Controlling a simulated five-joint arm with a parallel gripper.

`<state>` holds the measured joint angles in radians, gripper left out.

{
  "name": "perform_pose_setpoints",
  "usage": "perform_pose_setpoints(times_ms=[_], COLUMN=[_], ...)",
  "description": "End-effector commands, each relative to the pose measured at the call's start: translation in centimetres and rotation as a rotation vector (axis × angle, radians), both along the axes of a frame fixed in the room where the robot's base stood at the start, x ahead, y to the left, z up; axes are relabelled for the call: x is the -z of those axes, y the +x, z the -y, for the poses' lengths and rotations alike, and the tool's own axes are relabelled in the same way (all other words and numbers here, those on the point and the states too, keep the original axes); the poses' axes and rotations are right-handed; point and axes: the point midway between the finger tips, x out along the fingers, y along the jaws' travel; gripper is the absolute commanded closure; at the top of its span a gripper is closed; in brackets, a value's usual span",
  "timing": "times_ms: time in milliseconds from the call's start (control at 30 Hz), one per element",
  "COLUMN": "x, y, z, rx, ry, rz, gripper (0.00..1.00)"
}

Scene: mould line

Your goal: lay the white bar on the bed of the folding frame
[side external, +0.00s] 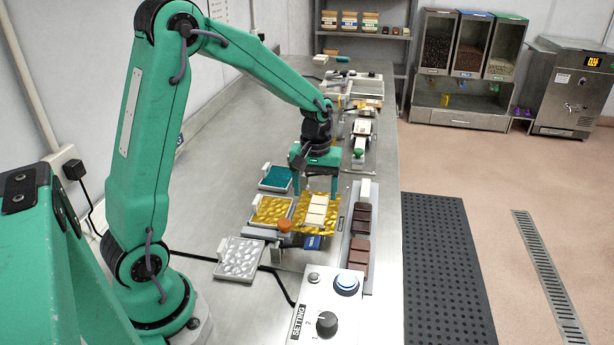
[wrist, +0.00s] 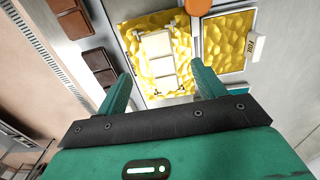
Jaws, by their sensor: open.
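The white bar (side external: 317,210) is a segmented block lying on a crinkled gold foil sheet (side external: 301,213). The foil is spread over the bed of the folding frame, which it mostly hides. In the wrist view, the white bar (wrist: 158,45) is near the middle of the foil (wrist: 135,62). My gripper (side external: 316,190) is just above the bar, jaws apart. In the wrist view, my gripper (wrist: 161,72) has one finger on each side of the bar's near end, with gaps between. No grip on the bar shows.
Brown bars (side external: 361,219) lie on a rack at right. An orange knob (side external: 284,226) is close to the foil. A control box (side external: 332,312) stands in front.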

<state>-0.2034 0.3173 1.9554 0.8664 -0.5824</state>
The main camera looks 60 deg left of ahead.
Motion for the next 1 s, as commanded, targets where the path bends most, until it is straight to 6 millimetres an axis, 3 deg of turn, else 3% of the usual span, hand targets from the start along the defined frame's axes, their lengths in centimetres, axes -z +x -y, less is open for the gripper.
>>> perform_pose_setpoints(times_ms=[467, 1000], x=[-1.6, -3.1], y=[5.3, 11.0], z=[2.2, 6.1], rx=[0.005, 0.009], ry=[0.0, -0.001], rz=[0.0, -0.001], gripper=[0.31, 0.31])
